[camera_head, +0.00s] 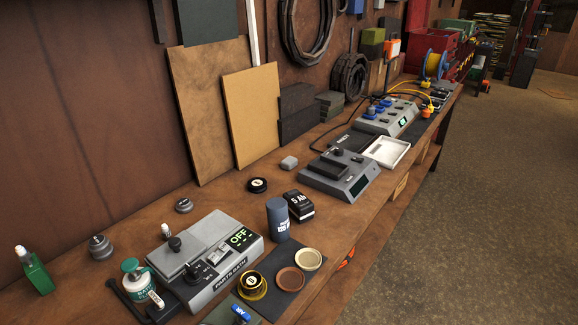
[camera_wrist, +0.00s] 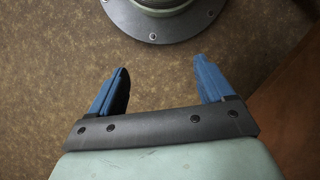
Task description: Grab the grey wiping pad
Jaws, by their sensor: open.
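A small light grey block with rounded edges, which looks like the grey wiping pad (camera_head: 289,162), lies on the wooden bench in the head view. The pad does not show in the wrist view, and my gripper does not show in the head view.
The bench (camera_head: 226,196) is crowded. A grey device with a green OFF display (camera_head: 222,262), a blue-grey cylinder (camera_head: 278,218), a black box (camera_head: 299,206) and a dark round puck (camera_head: 257,185) stand nearer. A flat grey device (camera_head: 340,175) is right of the pad. Boards lean behind.

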